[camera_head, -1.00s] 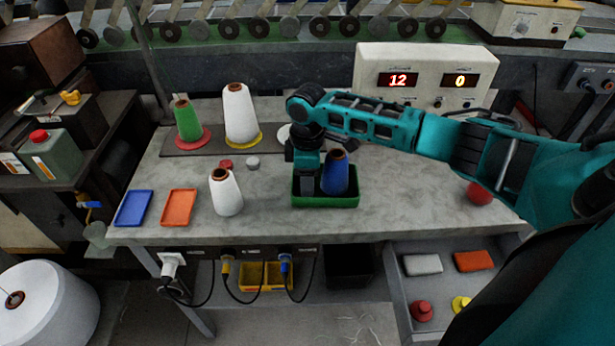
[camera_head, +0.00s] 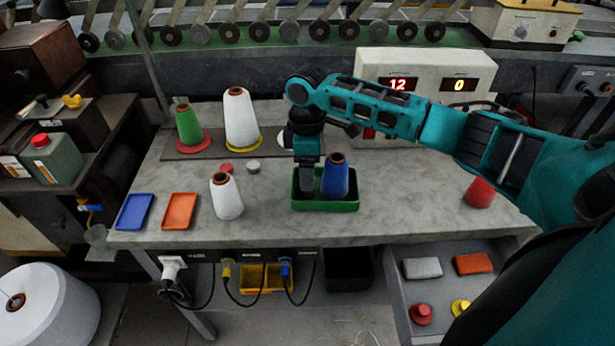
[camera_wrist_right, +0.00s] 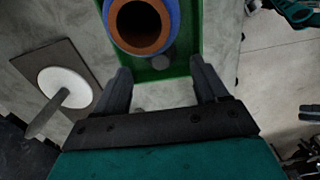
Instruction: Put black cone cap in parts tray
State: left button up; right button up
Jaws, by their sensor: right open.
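The green tray (camera_head: 325,206) stands on the grey table, and it also shows in the right wrist view (camera_wrist_right: 190,66). A blue cone (camera_head: 336,178) with a brown top stands in its right part. My right gripper (camera_head: 307,188) points down at the left part of the tray. In the right wrist view my gripper (camera_wrist_right: 162,85) is open, with nothing held between its fingers. A small dark grey round piece (camera_wrist_right: 161,63) lies in the tray beside the cone, partly hidden by it; I cannot tell whether it is the black cone cap. My left gripper is not in view.
A white cone (camera_head: 226,197), red cap (camera_head: 227,168) and grey cap (camera_head: 253,166) are left of the tray. Blue (camera_head: 134,211) and orange (camera_head: 179,211) trays lie farther left. A red cone-shaped piece (camera_head: 479,193) is at right. An open drawer (camera_head: 396,300) holds caps and blocks.

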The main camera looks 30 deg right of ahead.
notch_tip(320, 180, up, 7)
jog(key=shift+r+p, duration=0.2)
jog(key=shift+p, duration=0.1)
dwell(0.4)
jog(key=shift+t+y, duration=0.3)
jog(key=shift+y, duration=0.1)
jog(key=s+a+f, duration=0.1)
jog(key=a+f, duration=0.1)
jog(key=a, duration=0.1)
jog(key=s+a+f, duration=0.4)
jog(key=a+f, duration=0.1)
jog(key=shift+s+a+f, duration=0.1)
jog(key=shift+a, duration=0.2)
jog(key=s+a+f+m+t+y, duration=0.1)
jog(key=s+a+f+m, duration=0.15)
jog(key=s, duration=0.35)
jog(key=s+a+f+m+t, duration=0.1)
jog(key=s+a+m, duration=0.1)
jog(key=s+a, duration=0.3)
jog(key=s+d+m+t+h, duration=0.1)
jog(key=s+d+m+h, duration=0.1)
jog(key=s+d+m, duration=0.45)
jog(key=w+a+f+n+t+y, duration=0.2)
jog(key=w+f+t, duration=0.3)
jog(key=f+t, duration=0.2)
jog(key=shift+a+f+n, duration=0.3)
jog(key=shift+a+f, duration=0.1)
jog(key=shift+f, duration=0.2)
